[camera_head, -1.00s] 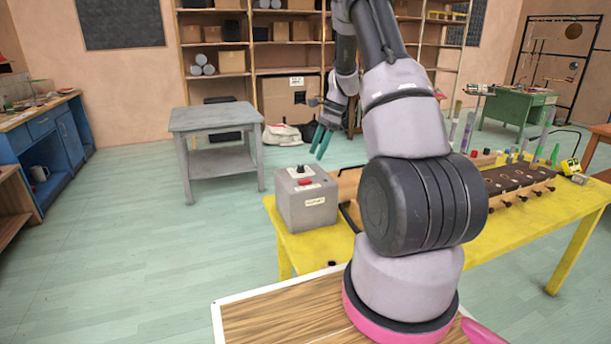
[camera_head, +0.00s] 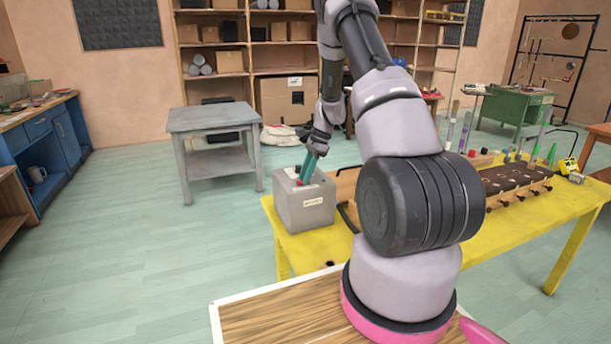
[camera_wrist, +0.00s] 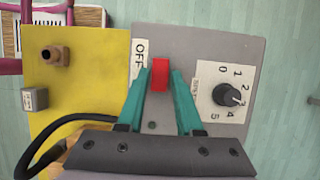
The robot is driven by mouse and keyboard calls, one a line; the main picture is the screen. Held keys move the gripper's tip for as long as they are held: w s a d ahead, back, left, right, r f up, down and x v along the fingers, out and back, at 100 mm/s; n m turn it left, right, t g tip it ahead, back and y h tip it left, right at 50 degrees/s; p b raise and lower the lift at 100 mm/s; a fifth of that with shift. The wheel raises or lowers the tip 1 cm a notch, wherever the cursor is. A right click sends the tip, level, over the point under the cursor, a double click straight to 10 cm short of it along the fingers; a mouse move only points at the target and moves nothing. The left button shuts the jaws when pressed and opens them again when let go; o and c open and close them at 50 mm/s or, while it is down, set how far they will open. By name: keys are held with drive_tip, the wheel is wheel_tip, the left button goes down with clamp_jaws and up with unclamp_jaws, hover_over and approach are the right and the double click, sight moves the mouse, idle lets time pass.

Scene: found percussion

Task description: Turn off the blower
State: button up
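The blower is a grey box (camera_head: 304,210) on the near left end of the yellow table; its top face (camera_wrist: 195,45) fills the middle of the wrist view. A red switch (camera_wrist: 160,75) sits on that face, with a white OFF label (camera_wrist: 139,58) to its left. A black dial (camera_wrist: 228,96) on a scale from 0 to 5 is to its right, its white mark near 3 to 4. My gripper (camera_head: 307,170) points down over the box. In the wrist view its teal fingers (camera_wrist: 161,90) are apart, one on each side of the switch. Whether they touch it I cannot tell.
The yellow table (camera_head: 440,255) carries a dark panel with knobs (camera_head: 515,180) and upright colored tubes to the right. A black cable (camera_wrist: 60,145) runs beside the box. A grey side table (camera_head: 213,122) stands behind left. The floor on the left is clear.

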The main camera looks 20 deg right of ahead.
sight(309, 183)
clamp_jaws()
drive_tip(key=shift+a+h, duration=0.25)
drive_tip(key=shift+h, duration=1.05)
drive_tip(key=o, duration=0.6)
unclamp_jaws()
drive_tip(key=shift+c, duration=0.2)
drive_tip(key=shift+r, duration=0.1)
wheel_tip(309, 183, up, 11)
drive_tip(key=d, duration=0.1)
drive_tip(key=shift+d+f, duration=0.2)
drive_tip(key=shift+d, duration=0.2)
